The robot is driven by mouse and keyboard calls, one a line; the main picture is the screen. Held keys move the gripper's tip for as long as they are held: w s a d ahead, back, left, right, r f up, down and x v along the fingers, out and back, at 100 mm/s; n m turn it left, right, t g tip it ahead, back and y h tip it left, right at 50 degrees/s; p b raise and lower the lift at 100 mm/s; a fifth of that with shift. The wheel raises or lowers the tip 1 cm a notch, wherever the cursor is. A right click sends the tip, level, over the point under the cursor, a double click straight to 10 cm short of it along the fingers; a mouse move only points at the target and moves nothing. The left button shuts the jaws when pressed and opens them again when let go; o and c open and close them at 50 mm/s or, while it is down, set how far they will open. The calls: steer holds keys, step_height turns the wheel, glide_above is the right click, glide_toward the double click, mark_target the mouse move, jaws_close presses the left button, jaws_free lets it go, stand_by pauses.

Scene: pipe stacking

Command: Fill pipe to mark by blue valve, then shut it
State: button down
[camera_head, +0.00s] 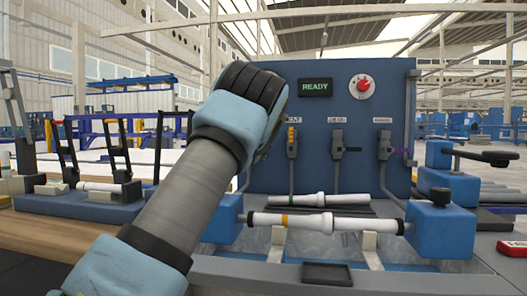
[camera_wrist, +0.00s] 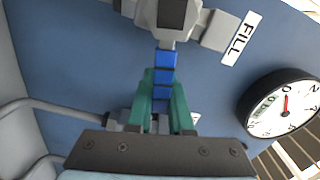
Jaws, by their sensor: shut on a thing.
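The white pipe (camera_head: 320,222) lies level between two blue clamp blocks and has an orange band near its left end. In the wrist view the blue valve handle (camera_wrist: 165,65) extends down from its grey body (camera_wrist: 170,18), beside a FILL label (camera_wrist: 241,38). My gripper (camera_wrist: 163,90) has its green fingers shut on the handle, one on each side. In the head view my forearm and wrist cover the gripper and this valve. A round gauge (camera_wrist: 283,106) shows at the right of the wrist view; its red needle is visible, but its reading is unclear.
The blue panel (camera_head: 330,90) carries a READY display (camera_head: 316,88), a red knob (camera_head: 361,86), a yellow-handled valve (camera_head: 292,141) and grey valves to the right. Another white pipe (camera_head: 290,200) lies behind. A red-topped box (camera_head: 513,248) sits at front right.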

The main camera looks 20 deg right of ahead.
steer(key=shift+d+f+m+b, duration=0.1)
steer(key=shift+f+m+b, duration=0.75)
steer(key=shift+m+b, duration=0.3)
steer(key=c, duration=0.8)
jaws_free()
steer(key=b+v, duration=0.1)
steer(key=v, duration=1)
steer(key=shift+b, duration=0.4)
